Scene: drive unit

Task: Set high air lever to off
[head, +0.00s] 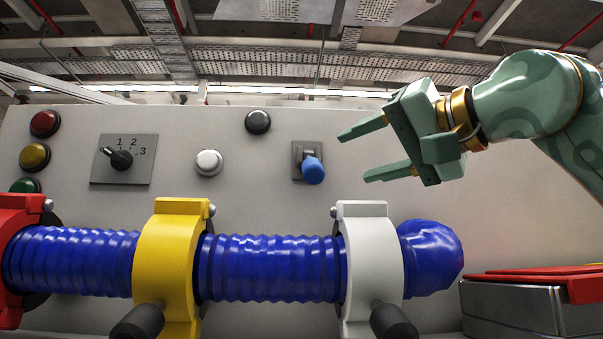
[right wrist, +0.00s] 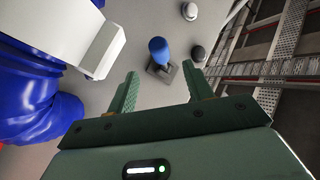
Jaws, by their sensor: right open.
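A lever with a blue knob (head: 313,170) sits on a small grey plate (head: 299,152) on the light panel, above the blue hose. In the head view the knob points out towards me and slightly down. The lever also shows in the right wrist view (right wrist: 158,50), beyond the fingertips. My right gripper (head: 362,153) is open and empty, to the right of the lever and apart from it. In the right wrist view its two green fingers (right wrist: 164,83) point towards the lever, with the knob roughly between their lines. My left gripper is not in view.
A ribbed blue hose (head: 270,267) runs below the lever, held by yellow (head: 167,250) and white (head: 372,262) clamps. A rotary switch (head: 121,159) and several round buttons sit on the panel. A grey box with red top (head: 530,305) is at lower right.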

